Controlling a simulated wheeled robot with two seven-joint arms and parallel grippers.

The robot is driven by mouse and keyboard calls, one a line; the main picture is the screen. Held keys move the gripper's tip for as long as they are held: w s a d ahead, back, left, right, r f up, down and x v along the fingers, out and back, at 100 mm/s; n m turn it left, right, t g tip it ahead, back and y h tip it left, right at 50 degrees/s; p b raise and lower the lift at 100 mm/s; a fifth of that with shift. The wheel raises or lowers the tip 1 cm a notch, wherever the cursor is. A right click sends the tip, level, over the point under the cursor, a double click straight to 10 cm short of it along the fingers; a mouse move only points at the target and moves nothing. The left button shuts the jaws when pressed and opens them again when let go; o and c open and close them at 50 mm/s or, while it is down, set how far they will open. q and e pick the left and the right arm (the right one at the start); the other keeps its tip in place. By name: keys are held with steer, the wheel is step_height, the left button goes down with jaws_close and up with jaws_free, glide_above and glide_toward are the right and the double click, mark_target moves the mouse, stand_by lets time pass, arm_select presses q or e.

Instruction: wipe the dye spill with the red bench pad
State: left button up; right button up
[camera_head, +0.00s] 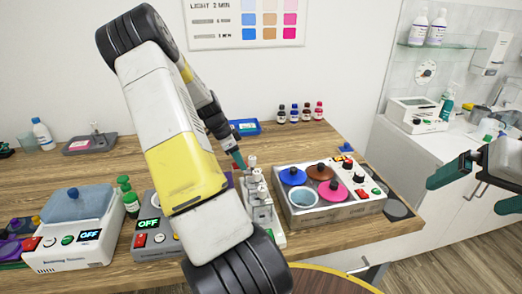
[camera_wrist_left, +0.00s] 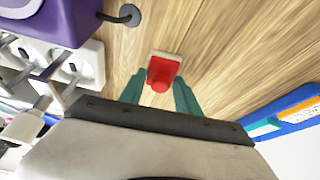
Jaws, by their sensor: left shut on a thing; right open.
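My left gripper (camera_head: 238,158) is over the back middle of the wooden bench, largely behind its own arm in the head view. In the left wrist view its two teal fingers (camera_wrist_left: 160,92) are shut on a red block with a pale edge, which I take for the red bench pad (camera_wrist_left: 162,70). Bare wood shows around the pad; I cannot tell whether it touches the bench. The pad is hidden in the head view. I cannot make out a dye spill in either view. My right gripper (camera_head: 474,188) is open and empty at the right, off the bench.
A grey station with blue, brown and pink lids (camera_head: 325,200) stands right of my left arm. A white multi-post device (camera_head: 258,205) is close beside that arm. A blue tray (camera_head: 246,127) and several small bottles (camera_head: 300,113) are at the back. A lidded bath (camera_head: 75,225) stands left.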

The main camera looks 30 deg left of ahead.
arm_select(q)
steer(key=shift+s+d+f, duration=0.1)
steer(key=shift+s+d, duration=1)
steer(key=shift+s, duration=0.15)
steer(key=shift+s+d, duration=1.05)
steer(key=shift+s, duration=0.2)
steer(key=shift+w, duration=0.1)
steer(key=shift+w+a+r, duration=0.25)
steer(key=shift+w+a, duration=0.95)
steer(key=shift+w, duration=0.05)
steer(key=shift+w+a+f, duration=0.15)
steer(key=shift+w+a, duration=1.1)
steer(key=shift+w, duration=0.25)
steer(key=shift+w+a+f, duration=0.1)
steer(key=shift+w+a, duration=1.15)
steer(key=shift+w, duration=0.2)
steer(key=shift+r, duration=3.05)
